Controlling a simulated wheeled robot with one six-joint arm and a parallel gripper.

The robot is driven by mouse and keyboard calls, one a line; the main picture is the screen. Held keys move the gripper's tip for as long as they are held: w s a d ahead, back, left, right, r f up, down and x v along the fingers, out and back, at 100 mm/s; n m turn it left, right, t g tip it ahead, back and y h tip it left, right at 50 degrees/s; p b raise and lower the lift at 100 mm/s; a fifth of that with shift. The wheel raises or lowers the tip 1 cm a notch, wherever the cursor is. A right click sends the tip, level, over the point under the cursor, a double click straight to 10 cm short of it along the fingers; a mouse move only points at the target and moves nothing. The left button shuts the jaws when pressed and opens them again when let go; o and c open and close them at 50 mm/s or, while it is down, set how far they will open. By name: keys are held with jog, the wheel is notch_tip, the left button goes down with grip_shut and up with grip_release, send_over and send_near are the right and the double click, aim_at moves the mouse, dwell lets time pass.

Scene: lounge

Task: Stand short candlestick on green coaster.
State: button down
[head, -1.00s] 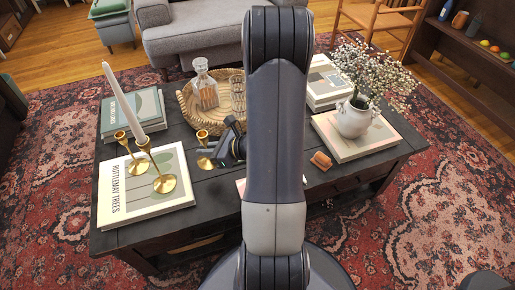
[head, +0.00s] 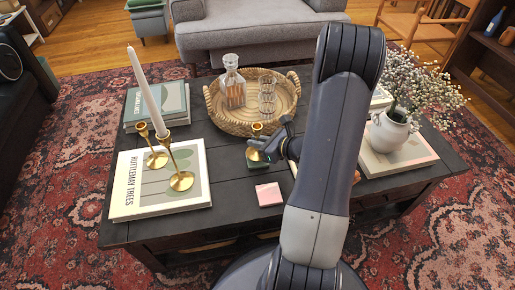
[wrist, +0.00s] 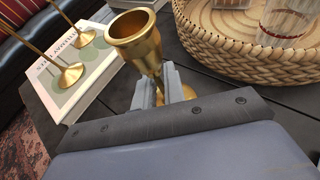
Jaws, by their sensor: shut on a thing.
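The short brass candlestick (head: 257,128) is upright between the fingers of my gripper (head: 268,147), near the middle of the table. In the wrist view its flared cup (wrist: 132,32) rises above my shut fingers (wrist: 160,84), and part of its base shows behind them. A small dark green patch (head: 258,166), which looks like the green coaster, shows directly below the candlestick's base in the head view. I cannot tell whether the base touches it. The coaster is hidden in the wrist view.
A pink square (head: 269,194) lies just in front on the dark table (head: 232,184). A wicker tray (head: 226,119) with a decanter and glasses stands behind. Two taller brass candlesticks, one with a white candle (head: 147,90), stand on a book (head: 130,192) at left.

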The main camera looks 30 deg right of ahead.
jog(key=shift+f, duration=1.15)
jog(key=shift+f+b, duration=0.2)
jog(key=shift+b, duration=0.2)
jog(key=c, duration=1.5)
grip_release()
jog(key=shift+r+p, duration=0.25)
jog(key=shift+p, duration=0.05)
jog(key=p+v, duration=0.3)
jog(key=v, duration=0.9)
jog(key=shift+a, duration=0.1)
